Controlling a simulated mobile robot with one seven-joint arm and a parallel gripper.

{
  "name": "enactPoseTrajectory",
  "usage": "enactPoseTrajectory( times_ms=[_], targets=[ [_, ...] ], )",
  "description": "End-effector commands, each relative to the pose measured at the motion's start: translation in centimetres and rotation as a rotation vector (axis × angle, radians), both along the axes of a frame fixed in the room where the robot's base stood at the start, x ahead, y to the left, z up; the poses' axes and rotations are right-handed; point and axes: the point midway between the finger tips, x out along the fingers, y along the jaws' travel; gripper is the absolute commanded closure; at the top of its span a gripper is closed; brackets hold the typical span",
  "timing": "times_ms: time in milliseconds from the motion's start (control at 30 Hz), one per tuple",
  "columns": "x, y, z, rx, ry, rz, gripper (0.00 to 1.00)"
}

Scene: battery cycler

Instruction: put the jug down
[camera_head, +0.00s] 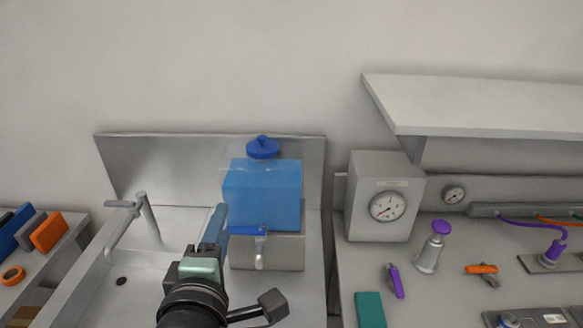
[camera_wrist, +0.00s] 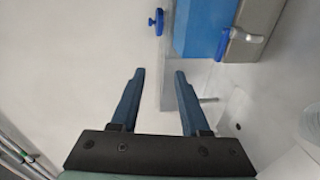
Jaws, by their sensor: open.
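I see no clearly recognisable jug in either view. A pale, see-through rounded shape (camera_wrist: 312,122) at the right edge of the wrist view may be one, but it is cut off and I cannot tell. My gripper (camera_wrist: 159,73) is open, with nothing between its two blue fingers. In the head view my gripper (camera_head: 218,215) is in front of and just left of a blue water container (camera_head: 262,190), overlapping its edge. The container has a blue cap (camera_head: 262,147) and sits on a grey stand (camera_head: 285,252) with a blue-handled tap (camera_head: 248,230).
A steel sink with a tall faucet (camera_head: 147,218) lies to the left. A gauge box (camera_head: 385,195) stands on the right bench, below a shelf (camera_head: 470,105). A purple-topped fitting (camera_head: 432,247) and several small tools lie there. Orange and blue blocks (camera_head: 47,232) are far left.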

Motion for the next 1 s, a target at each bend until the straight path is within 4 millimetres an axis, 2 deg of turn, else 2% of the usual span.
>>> enactPoseTrajectory(
  times_ms=[33,133,200,300,400,500,600,1000],
  targets=[
    [0.5,-1.3,4.7,0.175,-0.107,-0.019,0.55],
    [0.1,-3.5,13.0,0.530,-0.298,-0.001,0.55],
    [-1.1,-5.1,18.5,0.764,-0.424,0.050,0.55],
    [-3.9,-7.2,25.3,1.054,-0.576,0.163,0.55],
    [-6.9,-8.7,30.1,1.269,-0.679,0.292,0.55],
    [-9.2,-9.7,33.0,1.405,-0.734,0.399,0.55],
    [-10.5,-10.2,34.4,1.475,-0.756,0.460,0.55],
    [-10.7,-10.2,34.7,1.495,-0.758,0.476,0.55]
  ],
)
